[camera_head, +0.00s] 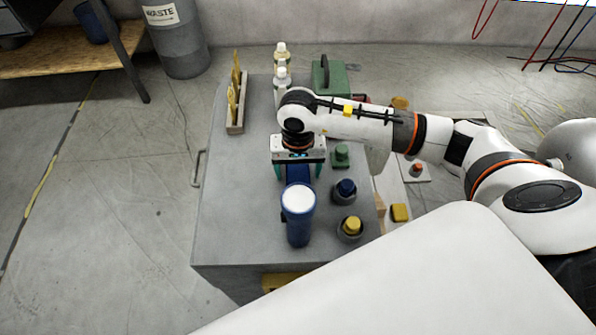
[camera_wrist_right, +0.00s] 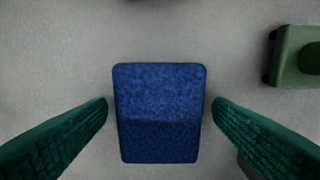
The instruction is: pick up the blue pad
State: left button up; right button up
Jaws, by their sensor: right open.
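The blue pad (camera_wrist_right: 160,110) lies on the grey worktop (camera_wrist_right: 60,60), seen from above in the right wrist view. It is a rounded rectangular block with a rough, speckled surface. In the head view the pad (camera_head: 297,173) shows partly under my right gripper (camera_head: 298,172), behind the blue cylinder. My right gripper is open, pointing down, with one green ribbed finger on each side of the pad. In the right wrist view gaps show between the fingers (camera_wrist_right: 160,112) and the pad's sides. My left gripper is not in view.
A blue cylinder with a white top (camera_head: 299,225) stands just in front of the pad. Green (camera_head: 341,154), blue (camera_head: 346,188) and yellow (camera_head: 352,226) knobbed objects stand to the right. Bottles (camera_head: 282,85) and a green case (camera_head: 329,78) stand behind. The worktop's left part is clear.

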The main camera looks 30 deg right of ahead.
aim_at(298, 171)
jog(key=shift+f, duration=0.1)
jog(key=shift+c, duration=0.3)
jog(key=c, duration=1)
notch_tip(298, 171, up, 10)
